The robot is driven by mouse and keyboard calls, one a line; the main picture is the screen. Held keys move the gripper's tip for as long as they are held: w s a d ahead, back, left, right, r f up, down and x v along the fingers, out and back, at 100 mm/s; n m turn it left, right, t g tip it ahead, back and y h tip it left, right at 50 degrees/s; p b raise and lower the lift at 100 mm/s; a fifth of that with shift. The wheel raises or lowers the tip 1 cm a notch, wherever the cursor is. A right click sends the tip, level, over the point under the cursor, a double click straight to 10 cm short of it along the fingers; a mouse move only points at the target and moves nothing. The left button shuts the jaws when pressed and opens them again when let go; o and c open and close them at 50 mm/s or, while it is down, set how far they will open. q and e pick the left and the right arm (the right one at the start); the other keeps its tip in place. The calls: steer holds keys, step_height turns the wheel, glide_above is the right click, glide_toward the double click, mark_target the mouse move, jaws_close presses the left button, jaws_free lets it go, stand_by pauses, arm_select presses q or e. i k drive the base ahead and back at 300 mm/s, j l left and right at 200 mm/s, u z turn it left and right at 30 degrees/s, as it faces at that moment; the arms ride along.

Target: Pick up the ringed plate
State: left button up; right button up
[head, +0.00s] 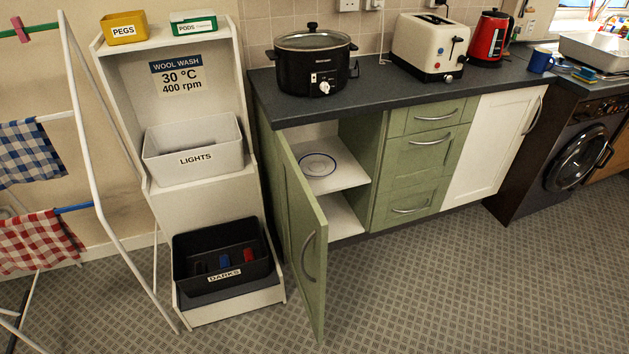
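The ringed plate (317,164) is white with a thin blue ring. It lies flat on the upper shelf (345,175) inside the open green cabinet, under the black slow cooker. The cabinet's green door (302,235) stands swung open toward the left front, with a curved metal handle (309,257). Nothing visible lies on top of the plate. Neither of my grippers shows in the head view.
A dark countertop (400,92) juts over the shelf and carries a slow cooker (312,65), toaster (430,47) and red kettle (489,38). A white laundry unit (185,188) with bins stands left of the door. A drying rack (98,175) is far left. The floor (430,285) in front is clear.

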mark_target(313, 164)
steer(key=i+l+u, duration=0.1)
steer(key=u, duration=0.85)
steer(key=l+u, duration=0.35)
steer(key=l, duration=0.25)
steer(key=l+u, duration=0.4)
steer(key=l, duration=0.15)
steer(key=k+l+u, duration=0.35)
steer(key=l, duration=0.2)
steer(key=i+l, duration=0.05)
steer(key=i, duration=0.05)
